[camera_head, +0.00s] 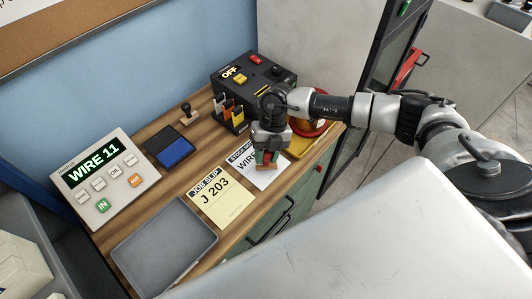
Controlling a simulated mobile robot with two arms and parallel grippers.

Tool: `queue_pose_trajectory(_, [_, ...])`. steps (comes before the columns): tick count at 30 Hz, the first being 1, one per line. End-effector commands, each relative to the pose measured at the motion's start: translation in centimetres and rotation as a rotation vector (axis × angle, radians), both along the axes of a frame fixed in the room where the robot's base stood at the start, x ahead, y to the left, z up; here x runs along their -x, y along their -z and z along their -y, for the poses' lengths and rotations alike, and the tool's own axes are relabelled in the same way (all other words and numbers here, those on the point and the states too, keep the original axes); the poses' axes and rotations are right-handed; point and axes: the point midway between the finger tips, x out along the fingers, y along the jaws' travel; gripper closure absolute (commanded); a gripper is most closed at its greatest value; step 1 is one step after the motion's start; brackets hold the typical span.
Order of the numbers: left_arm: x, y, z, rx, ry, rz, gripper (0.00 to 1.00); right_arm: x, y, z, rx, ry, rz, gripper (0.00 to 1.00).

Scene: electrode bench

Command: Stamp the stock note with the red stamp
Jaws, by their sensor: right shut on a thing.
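The white stock note (259,178) lies on the wooden bench, with "WIRE" partly readable; my right gripper covers part of its print. My right gripper (267,156) points down over the upper right of the note, shut on a small stamp (265,167) with a wooden-coloured foot and a bit of red above it. The stamp is at or just above the paper; I cannot tell whether it touches. Another stamp (187,113) with a dark handle stands behind the blue ink pad (175,151). My left gripper is not in view.
A yellow job slip (222,203) reading "J 203" lies left of the note. A grey tray (165,245) and a "WIRE 11" panel (102,180) are at left. A black box (262,82) stands behind my gripper. A red round object (322,128) is at right.

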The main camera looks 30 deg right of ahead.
Motion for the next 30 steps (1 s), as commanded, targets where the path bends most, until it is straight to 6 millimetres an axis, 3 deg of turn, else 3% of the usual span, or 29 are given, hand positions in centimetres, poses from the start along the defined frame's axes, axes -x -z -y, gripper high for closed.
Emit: queue_pose_trajectory(30, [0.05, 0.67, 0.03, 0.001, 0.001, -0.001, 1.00, -0.02, 0.86, 0.00, 0.000, 0.000, 0.000, 0.84])
